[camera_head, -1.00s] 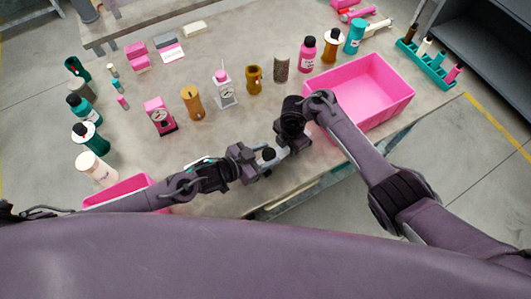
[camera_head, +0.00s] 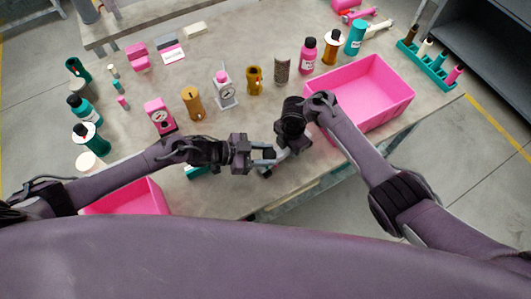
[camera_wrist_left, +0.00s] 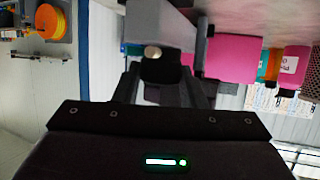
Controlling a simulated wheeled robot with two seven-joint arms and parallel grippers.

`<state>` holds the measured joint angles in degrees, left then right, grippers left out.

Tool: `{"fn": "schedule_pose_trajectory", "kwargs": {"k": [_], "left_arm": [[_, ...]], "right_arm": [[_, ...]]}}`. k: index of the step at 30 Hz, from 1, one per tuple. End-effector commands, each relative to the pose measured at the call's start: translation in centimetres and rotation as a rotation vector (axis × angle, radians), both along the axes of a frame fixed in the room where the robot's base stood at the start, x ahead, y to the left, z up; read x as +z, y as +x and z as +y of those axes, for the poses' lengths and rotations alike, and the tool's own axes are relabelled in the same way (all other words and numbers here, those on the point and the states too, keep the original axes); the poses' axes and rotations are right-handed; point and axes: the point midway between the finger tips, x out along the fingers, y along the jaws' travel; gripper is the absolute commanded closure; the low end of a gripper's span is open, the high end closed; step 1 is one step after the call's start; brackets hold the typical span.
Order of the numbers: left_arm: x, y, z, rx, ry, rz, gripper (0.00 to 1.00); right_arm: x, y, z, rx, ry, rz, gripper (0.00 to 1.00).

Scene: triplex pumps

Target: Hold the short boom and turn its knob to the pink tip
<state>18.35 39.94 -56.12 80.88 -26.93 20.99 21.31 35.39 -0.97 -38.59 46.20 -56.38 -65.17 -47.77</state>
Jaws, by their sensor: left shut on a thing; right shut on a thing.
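The short boom (camera_head: 267,172) shows as a small grey piece between my two grippers, near the front edge of the table. Its dark knob (camera_head: 269,155) faces my left gripper (camera_head: 263,154), which is shut on it. In the left wrist view the dark knob (camera_wrist_left: 160,70) sits between the fingers, against the grey boom body (camera_wrist_left: 160,24). My right gripper (camera_head: 282,150) is shut on the boom from the other side and hides much of it. I cannot make out a pink tip on the boom.
A pink bin (camera_head: 360,95) stands to the right, and another pink bin (camera_head: 135,197) at the left front. Several bottles and small devices, such as a pink dial box (camera_head: 159,116) and a white dial stand (camera_head: 224,92), stand behind the grippers. A teal rack (camera_head: 428,63) is at the far right.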

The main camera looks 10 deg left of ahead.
Motion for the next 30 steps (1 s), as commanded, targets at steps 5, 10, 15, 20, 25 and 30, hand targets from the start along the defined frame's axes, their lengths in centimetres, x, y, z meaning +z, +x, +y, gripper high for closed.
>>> {"fn": "schedule_pose_trajectory", "kwargs": {"k": [5,10,15,20,25,30], "left_arm": [[0.0,0.0,0.0,0.0,-0.001,0.0,0.86],[0.0,0.0,0.0,0.001,-0.001,-0.001,0.47],[0.0,0.0,0.0,0.001,-0.001,0.0,0.41],[0.0,-0.1,0.0,0.002,0.0,0.0,0.41],[0.5,-0.5,1.5,0.004,0.002,0.001,0.41],[1.8,-1.5,4.7,0.004,0.004,0.001,0.41]], "right_arm": [[0.0,-0.1,0.1,0.005,0.001,0.001,1.0],[0.0,-0.1,0.1,0.005,0.001,0.001,1.0],[0.0,0.0,0.0,0.004,0.001,0.001,1.0],[0.0,0.0,0.0,0.003,0.001,0.001,1.0],[0.0,0.0,0.0,0.002,0.0,0.0,1.0],[0.0,0.0,0.0,0.002,0.0,0.0,1.0]]}}
